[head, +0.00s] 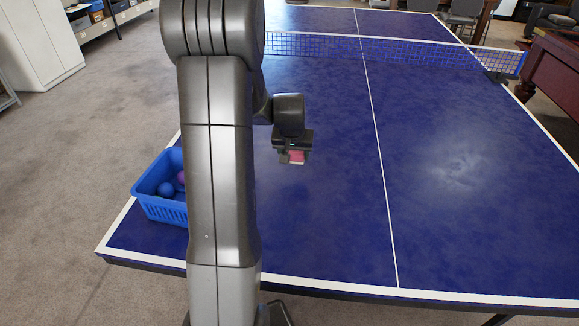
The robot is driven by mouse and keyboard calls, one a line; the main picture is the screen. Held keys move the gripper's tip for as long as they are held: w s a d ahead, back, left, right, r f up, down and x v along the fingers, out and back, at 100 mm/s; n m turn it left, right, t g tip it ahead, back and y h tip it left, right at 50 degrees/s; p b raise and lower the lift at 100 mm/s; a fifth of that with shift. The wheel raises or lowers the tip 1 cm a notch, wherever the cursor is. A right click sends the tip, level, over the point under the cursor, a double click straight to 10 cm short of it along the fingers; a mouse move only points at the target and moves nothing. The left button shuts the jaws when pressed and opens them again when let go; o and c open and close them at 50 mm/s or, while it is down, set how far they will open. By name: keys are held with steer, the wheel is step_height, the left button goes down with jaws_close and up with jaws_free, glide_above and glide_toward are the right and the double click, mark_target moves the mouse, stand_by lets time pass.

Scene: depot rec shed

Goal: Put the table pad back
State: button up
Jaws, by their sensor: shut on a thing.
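My gripper (292,153) hangs above the blue ping-pong table (330,225), left of its white centre line and on the near side of the net. It is shut on a small pinkish-red pad (297,157) with a pale lower edge, probably the table pad. The gripper body hides most of the pad. The pad appears to be held above the table top, though its exact height cannot be told.
A blue plastic basket (160,209) with a blue ball (166,190) and a pink ball (181,178) stands at the table's left edge, partly hidden by my arm. The net (420,56) crosses the table. The near right half is clear. A white cabinet (40,45) stands far left.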

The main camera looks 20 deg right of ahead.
mark_target(293, 162)
steer(key=shift+f, duration=2.85)
steer(key=shift+f, duration=0.25)
steer(key=o, duration=1)
steer(key=shift+r, duration=0.1)
steer(key=shift+c, duration=0.2)
steer(key=shift+r, duration=0.4)
steer(key=v, duration=1.1)
steer(key=shift+s+r, duration=0.15)
steer(key=shift+r, duration=0.05)
